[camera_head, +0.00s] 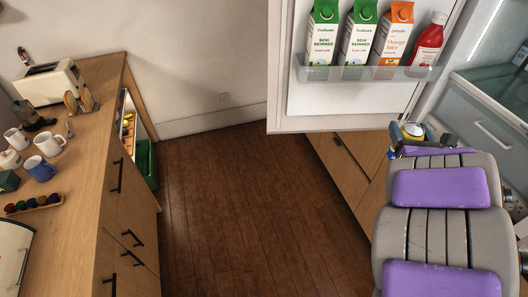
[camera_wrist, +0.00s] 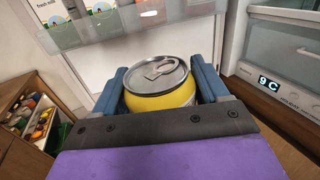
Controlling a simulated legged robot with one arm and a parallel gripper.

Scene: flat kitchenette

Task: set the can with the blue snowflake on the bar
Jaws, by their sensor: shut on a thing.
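A yellow can with a silver lid and pull tab (camera_wrist: 160,90) stands upright between the two blue fingers of my gripper (camera_wrist: 163,88) in the wrist view. The gripper is shut on it. The can's top also shows in the head view (camera_head: 412,130), at the far end of my arm, near the open fridge. The can's side is mostly hidden by the gripper, so no blue snowflake can be seen. A wooden counter (camera_head: 92,150) runs along the left of the head view; I cannot tell whether it is the bar.
The open fridge door (camera_head: 350,100) holds several cartons and a red bottle (camera_head: 430,42). The counter carries a toaster (camera_head: 47,82), mugs (camera_head: 48,143) and a row of coloured pods (camera_head: 33,204). Wooden floor (camera_head: 235,210) is clear between counter and fridge.

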